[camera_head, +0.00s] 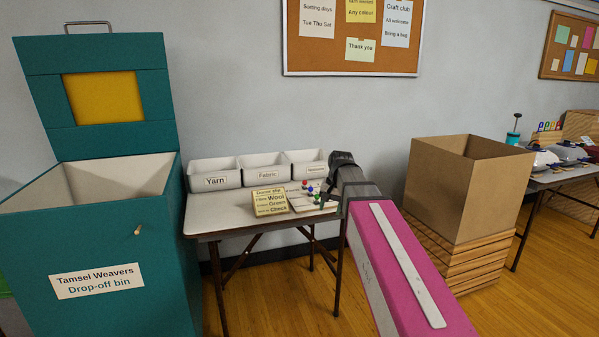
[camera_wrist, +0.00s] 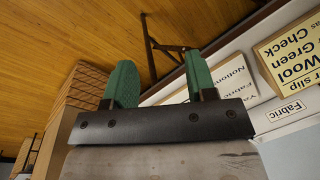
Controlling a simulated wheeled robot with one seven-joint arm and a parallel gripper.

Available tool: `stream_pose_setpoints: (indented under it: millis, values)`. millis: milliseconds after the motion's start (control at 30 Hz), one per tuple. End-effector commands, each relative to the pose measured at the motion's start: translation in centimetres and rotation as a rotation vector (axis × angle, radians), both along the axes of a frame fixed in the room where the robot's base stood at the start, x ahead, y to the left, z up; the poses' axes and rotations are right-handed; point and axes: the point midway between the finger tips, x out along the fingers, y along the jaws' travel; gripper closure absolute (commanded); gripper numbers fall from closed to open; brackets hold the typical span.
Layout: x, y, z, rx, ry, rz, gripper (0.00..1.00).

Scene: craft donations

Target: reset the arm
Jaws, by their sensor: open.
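My arm (camera_head: 405,262), pink with a pale strip, reaches from the lower right toward the table (camera_head: 215,217). Its dark wrist end is in front of the table's right side. My gripper shows in the wrist view (camera_wrist: 160,84) with two green fingers set well apart. It is open, with nothing between the fingers. Beyond them are the wooden floor and a dark table leg. In the head view the fingers are small and partly lost among coloured items on the table.
A teal drop-off bin (camera_head: 112,240) with its lid up stands at left. Labelled white trays (camera_head: 214,181) and a yellow slip card (camera_head: 270,200) sit on the table. A large open cardboard box (camera_head: 440,195) stands on slatted wood at right. Floor is clear at lower right.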

Motion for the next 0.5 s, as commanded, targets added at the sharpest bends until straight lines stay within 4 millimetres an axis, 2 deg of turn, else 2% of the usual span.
stream_pose_setpoints:
  millis: [167,500]
  values:
    - [-1.9,-1.3,-4.7,-0.024,0.005,0.023,0.49]
    - [-7.5,-4.6,-15.5,-0.087,0.01,0.107,0.49]
